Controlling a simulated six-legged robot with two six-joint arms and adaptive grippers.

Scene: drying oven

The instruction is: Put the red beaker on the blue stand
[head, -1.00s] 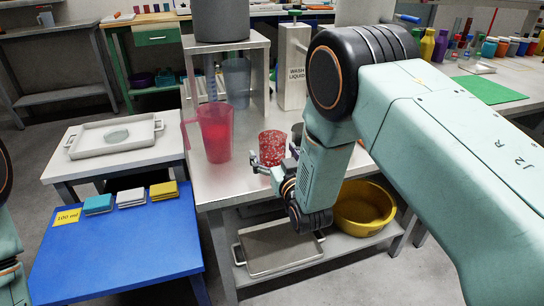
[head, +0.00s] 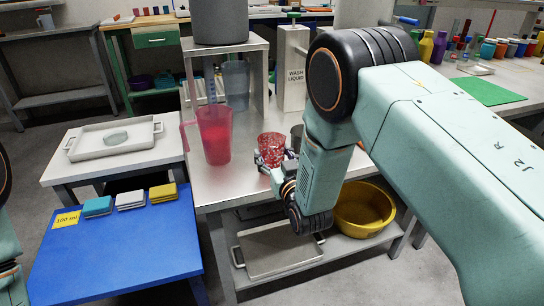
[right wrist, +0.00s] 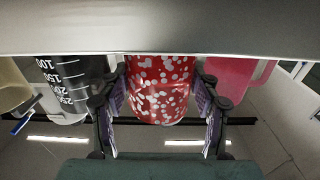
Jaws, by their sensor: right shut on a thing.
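The red beaker with white speckles (head: 271,149) is at the front of the metal bench (head: 238,185). It also shows in the right wrist view (right wrist: 158,90), between the two fingers. My right gripper (head: 277,161) is shut on it from the front right. I cannot tell whether its base touches the bench. A small blue-teal stand (head: 97,206) lies on the blue table (head: 115,253) at the left, with nothing on it. My left gripper is out of view.
A translucent red pitcher (head: 215,135) stands just left of the beaker. A dark beaker (head: 297,137) is close on its right. A grey stand (head: 131,200) and a yellow stand (head: 162,192) adjoin the blue one. A white tray (head: 88,149) lies behind them.

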